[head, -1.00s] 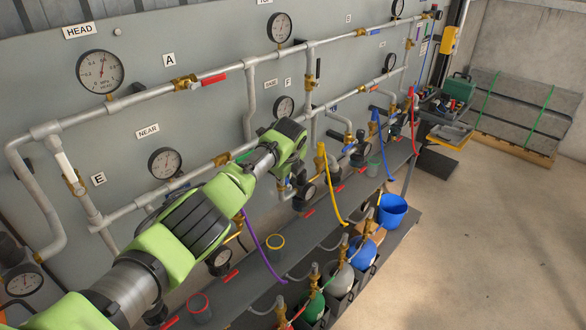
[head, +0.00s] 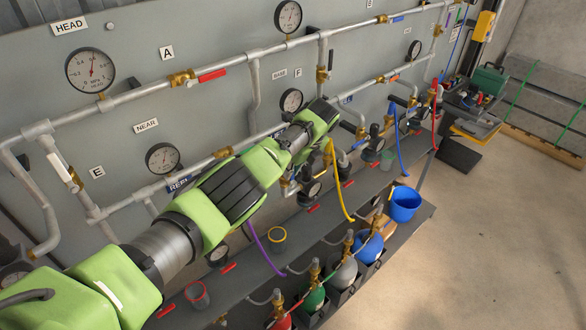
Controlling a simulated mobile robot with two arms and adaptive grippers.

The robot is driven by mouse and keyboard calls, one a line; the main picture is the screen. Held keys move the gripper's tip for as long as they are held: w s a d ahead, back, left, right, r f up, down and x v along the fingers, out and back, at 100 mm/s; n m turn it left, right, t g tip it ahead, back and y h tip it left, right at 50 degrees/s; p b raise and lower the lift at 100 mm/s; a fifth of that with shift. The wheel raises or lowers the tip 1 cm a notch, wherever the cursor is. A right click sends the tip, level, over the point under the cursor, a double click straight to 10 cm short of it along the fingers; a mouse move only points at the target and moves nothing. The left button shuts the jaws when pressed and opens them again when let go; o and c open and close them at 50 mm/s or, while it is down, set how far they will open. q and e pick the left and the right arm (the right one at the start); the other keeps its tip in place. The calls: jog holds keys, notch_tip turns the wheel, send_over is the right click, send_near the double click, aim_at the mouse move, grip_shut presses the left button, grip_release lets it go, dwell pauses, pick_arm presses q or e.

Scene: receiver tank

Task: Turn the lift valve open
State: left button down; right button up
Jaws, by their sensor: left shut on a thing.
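My left arm reaches in from the lower left across the grey pipe panel. Its gripper (head: 322,116) is at the lower pipework, just right of the small gauge (head: 291,100) near label F. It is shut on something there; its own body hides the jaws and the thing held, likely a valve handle. No readable label marks the lift valve, so I cannot tell it from the others by sight. A valve with a dark upright lever (head: 331,62) stands on the pipe above the gripper. My right gripper is not in view.
A red-handled valve (head: 183,78) sits on the upper pipe by label A. A yellow hose (head: 335,180) and a blue bucket (head: 405,204) are right of my arm. Several coloured cylinders (head: 345,271) stand below. The concrete floor (head: 500,240) at right is clear.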

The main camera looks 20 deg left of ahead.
pick_arm(q)
jog(key=c, duration=2.1)
grip_release()
jog(key=shift+d+f, duration=0.1)
jog(key=v, duration=1.2)
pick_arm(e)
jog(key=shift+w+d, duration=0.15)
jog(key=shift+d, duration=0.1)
